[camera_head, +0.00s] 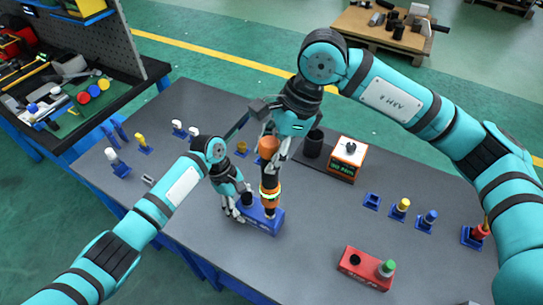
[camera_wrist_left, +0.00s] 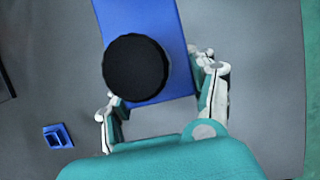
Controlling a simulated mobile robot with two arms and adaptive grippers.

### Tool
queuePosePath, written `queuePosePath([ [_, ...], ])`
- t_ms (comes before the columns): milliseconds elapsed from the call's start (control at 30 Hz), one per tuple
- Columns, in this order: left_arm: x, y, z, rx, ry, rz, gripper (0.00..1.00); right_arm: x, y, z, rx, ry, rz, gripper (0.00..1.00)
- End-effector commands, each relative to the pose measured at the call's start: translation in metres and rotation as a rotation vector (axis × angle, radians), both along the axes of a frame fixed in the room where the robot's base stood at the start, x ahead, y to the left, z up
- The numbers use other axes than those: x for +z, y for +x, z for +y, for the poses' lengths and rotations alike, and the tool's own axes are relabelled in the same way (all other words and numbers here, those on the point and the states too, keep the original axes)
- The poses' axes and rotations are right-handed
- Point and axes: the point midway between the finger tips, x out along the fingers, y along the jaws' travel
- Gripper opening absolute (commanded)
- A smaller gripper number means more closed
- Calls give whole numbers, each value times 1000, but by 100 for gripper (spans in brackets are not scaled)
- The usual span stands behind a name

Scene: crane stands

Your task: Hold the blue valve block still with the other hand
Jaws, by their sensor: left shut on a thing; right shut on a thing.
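The blue valve block (camera_head: 264,226) lies on the grey table near its front edge. My left gripper (camera_head: 241,209) is shut on it from the left. In the left wrist view, the block (camera_wrist_left: 150,18) with a round black knob (camera_wrist_left: 136,68) on top lies between the fingers of my left gripper (camera_wrist_left: 160,98). My right gripper (camera_head: 276,146) is shut on an upright orange and black tool (camera_head: 270,186) with a glowing ring. The tool's lower end is over the block; whether it touches is hard to tell.
An orange and white box with a dial (camera_head: 347,156) and a dark cup (camera_head: 314,143) stand behind, to the right. A red block with a green knob (camera_head: 362,268) is at the front right. Small blue holders (camera_head: 372,200) line the right side. Bare table lies between.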

Motion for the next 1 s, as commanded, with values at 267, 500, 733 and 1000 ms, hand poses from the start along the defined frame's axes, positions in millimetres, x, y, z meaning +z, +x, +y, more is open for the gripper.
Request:
queuePosePath([
  [267, 1, 1, 0, 1, -2, -1, 13, 20, 1, 1, 0, 3, -4, 0],
  [500, 1, 1, 0, 1, -1, -2, 13, 33, 1, 1, 0, 4, -5, 0],
  [733, 1, 1, 0, 1, -1, -2, 13, 34, 0, 0, 1, 3, -3, 0],
  [1000, 1, 0, 0, 0, -1, -1, 85, 34, 0, 1, 0, 3, -4, 0],
])
